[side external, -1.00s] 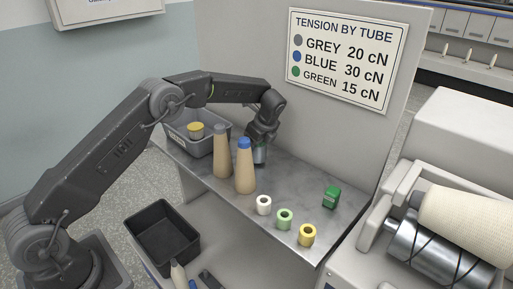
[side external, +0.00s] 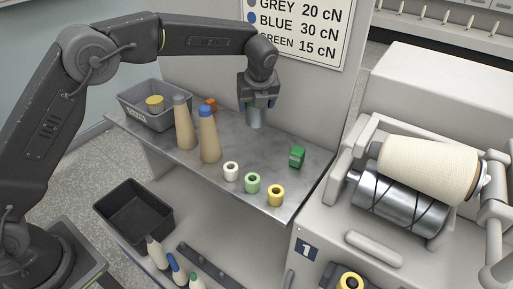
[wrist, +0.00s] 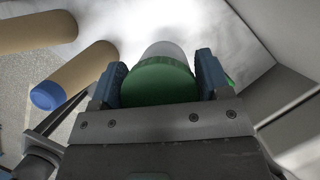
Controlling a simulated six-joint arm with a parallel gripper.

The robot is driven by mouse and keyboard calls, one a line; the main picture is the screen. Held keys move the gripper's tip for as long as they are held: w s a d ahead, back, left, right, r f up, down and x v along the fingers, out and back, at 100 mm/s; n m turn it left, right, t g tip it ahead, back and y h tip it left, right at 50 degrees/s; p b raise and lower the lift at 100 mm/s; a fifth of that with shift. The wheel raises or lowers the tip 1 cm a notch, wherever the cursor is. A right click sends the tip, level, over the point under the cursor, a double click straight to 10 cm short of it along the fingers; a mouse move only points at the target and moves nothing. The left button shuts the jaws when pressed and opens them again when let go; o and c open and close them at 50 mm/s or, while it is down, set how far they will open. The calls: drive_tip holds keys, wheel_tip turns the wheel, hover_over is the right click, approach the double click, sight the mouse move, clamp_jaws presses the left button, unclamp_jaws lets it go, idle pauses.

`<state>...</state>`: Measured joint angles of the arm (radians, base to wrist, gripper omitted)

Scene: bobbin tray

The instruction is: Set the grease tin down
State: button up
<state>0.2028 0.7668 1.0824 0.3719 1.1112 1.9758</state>
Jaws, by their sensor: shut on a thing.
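My gripper (side external: 258,100) is shut on the grease tin (side external: 254,118), a silver-grey cylinder with a green lid. The tin hangs upright below the jaws, over the back part of the metal shelf (side external: 225,145). I cannot tell whether its base touches the shelf. In the wrist view the green lid of the tin (wrist: 158,85) sits between the two blue jaw pads of my gripper (wrist: 161,82).
Two tan cones, one grey-tipped (side external: 184,125) and one blue-tipped (side external: 209,138), stand left of the tin. White (side external: 231,172), light green (side external: 252,183) and yellow (side external: 276,196) rings lie in front. A green block (side external: 297,157) is right. A grey bin (side external: 150,118) stands far left.

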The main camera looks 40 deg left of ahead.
sight(258, 115)
drive_tip(key=f, duration=0.3)
drive_tip(key=shift+s+d+f, duration=0.1)
drive_tip(key=shift+d+f, duration=0.3)
drive_tip(key=shift+f, duration=3.05)
drive_tip(key=shift+f, duration=0.15)
drive_tip(key=o, duration=1.1)
drive_tip(key=shift+c, duration=0.2)
